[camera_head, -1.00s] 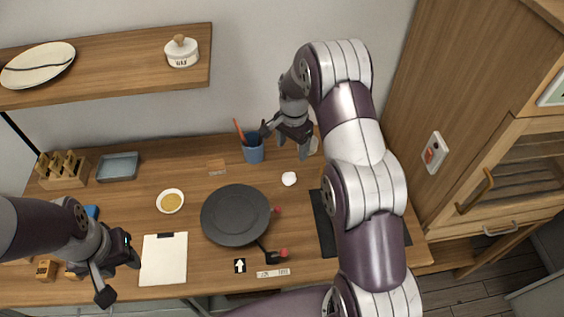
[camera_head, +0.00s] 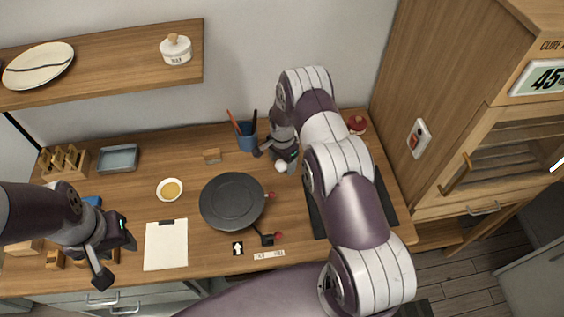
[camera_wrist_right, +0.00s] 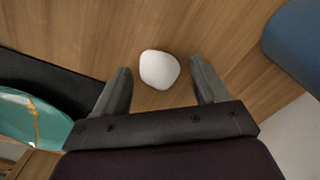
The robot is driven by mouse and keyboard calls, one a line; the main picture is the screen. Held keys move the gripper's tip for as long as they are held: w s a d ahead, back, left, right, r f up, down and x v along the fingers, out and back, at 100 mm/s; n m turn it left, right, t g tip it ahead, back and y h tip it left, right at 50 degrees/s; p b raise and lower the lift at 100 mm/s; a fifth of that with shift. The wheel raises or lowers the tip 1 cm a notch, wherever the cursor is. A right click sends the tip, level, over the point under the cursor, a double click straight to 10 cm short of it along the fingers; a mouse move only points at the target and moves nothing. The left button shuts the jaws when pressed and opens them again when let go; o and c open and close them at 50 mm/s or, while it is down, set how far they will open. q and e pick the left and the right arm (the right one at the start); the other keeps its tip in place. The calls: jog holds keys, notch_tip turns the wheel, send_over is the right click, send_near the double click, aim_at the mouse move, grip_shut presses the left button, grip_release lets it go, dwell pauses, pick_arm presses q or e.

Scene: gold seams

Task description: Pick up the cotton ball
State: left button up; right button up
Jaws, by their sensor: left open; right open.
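The cotton ball (camera_head: 281,166) is a small white rounded lump on the wooden table, to the right of the black pan. In the right wrist view the cotton ball (camera_wrist_right: 159,69) lies just beyond and between the two fingertips, with clear wood around it. My right gripper (camera_head: 275,158) is open and empty, low over the table right at the ball; its fingers (camera_wrist_right: 160,84) stand apart on either side, not closed on it. My left gripper (camera_head: 104,268) is open and empty over the front left of the table.
A black pan (camera_head: 232,201) lies left of the ball. A blue cup (camera_head: 246,137) with utensils stands behind. A dark mat (camera_head: 316,212) lies to the right, partly hidden by my right arm. A teal bowl with gold seams (camera_wrist_right: 30,118) shows in the wrist view.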

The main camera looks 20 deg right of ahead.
jog(key=shift+s+r, duration=0.1)
jog(key=c, duration=1.1)
jog(key=shift+c, duration=0.5)
jog(key=r+b, duration=0.1)
jog(key=r, duration=0.2)
jog(key=r+b, duration=0.1)
jog(key=shift+s+d+r+b, duration=0.15)
jog(key=shift+s+d+b, duration=0.15)
jog(key=shift+d, duration=0.05)
jog(key=s+d+r+b, duration=0.3)
jog(key=s+d+r, duration=0.3)
jog(key=s, duration=0.2)
jog(key=shift+s+d+r, duration=0.25)
jog(key=shift+r, duration=0.1)
